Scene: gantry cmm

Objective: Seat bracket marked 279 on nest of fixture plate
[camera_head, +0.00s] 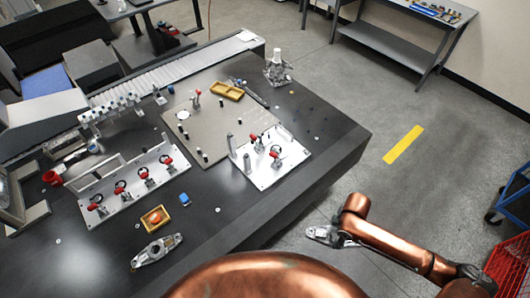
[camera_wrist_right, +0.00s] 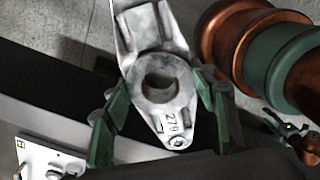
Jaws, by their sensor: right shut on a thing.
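The bracket marked 279 (camera_wrist_right: 160,82) is a grey metal part with a round bore, its number readable near its narrow end in the right wrist view. My right gripper (camera_wrist_right: 163,118) is shut on it, with green fingers on both sides. In the head view the bracket (camera_head: 318,233) and my right gripper (camera_head: 340,238) are off the table's front right edge, over the floor. A light fixture plate (camera_head: 265,178) with red-handled clamps and posts lies near the table's right edge. I cannot tell which spot on it is the nest.
A similar loose bracket (camera_head: 150,254) lies at the table's front. A second light plate (camera_head: 110,212) with several red clamps is on the left, near a yellow bin (camera_head: 146,222) and a blue block (camera_head: 185,199). A metal tower (camera_head: 277,70) stands at the back.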

